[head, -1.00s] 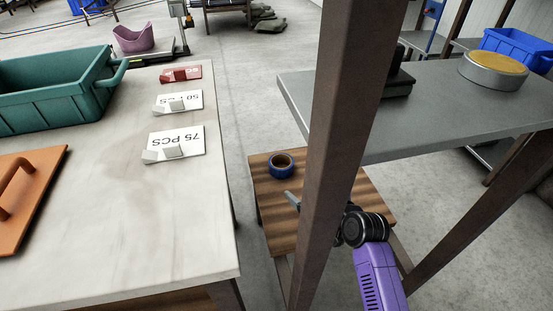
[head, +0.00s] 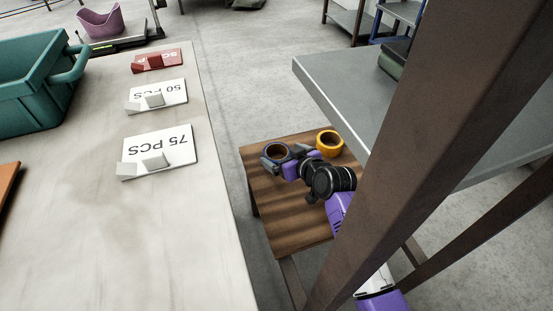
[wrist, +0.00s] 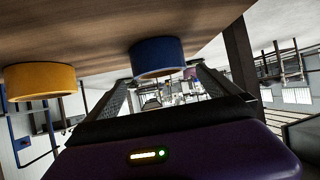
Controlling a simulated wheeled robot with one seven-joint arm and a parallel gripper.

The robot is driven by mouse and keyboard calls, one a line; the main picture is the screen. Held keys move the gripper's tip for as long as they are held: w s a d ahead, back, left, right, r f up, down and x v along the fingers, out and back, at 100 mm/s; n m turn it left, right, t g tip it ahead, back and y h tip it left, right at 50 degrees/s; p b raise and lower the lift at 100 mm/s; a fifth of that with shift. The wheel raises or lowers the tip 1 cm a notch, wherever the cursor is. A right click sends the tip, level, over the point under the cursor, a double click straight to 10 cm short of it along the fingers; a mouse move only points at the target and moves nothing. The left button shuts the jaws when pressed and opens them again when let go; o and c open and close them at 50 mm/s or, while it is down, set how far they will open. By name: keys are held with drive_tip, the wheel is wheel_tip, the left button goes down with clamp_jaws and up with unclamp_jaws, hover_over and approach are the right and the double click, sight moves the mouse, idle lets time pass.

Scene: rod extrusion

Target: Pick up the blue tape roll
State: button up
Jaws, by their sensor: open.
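The blue tape roll (head: 277,144) lies flat on a low wooden table, its cardboard inner ring showing from above. My gripper (head: 284,161) is open at table height, right beside the roll on its near side. In the wrist view, which is upside down, the blue tape roll (wrist: 157,57) sits at the far ends of the two fingers, roughly centred between them. My gripper (wrist: 163,80) has nothing held in it there. I cannot tell whether either finger touches the roll.
A yellow tape roll (head: 338,149) stands close to the right of the blue one. The low wooden table (head: 290,215) is bare toward the front. A brown post (head: 420,130) and a grey shelf (head: 335,95) rise at right. A pale worktable (head: 150,240) is at left.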

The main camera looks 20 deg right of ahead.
drive_tip(key=shift+b+x, duration=0.3)
drive_tip(key=shift+x, duration=0.9)
drive_tip(key=shift+s, duration=0.1)
drive_tip(key=c, duration=1.3)
drive_tip(key=shift+c, duration=0.9)
drive_tip(key=shift+r, duration=0.15)
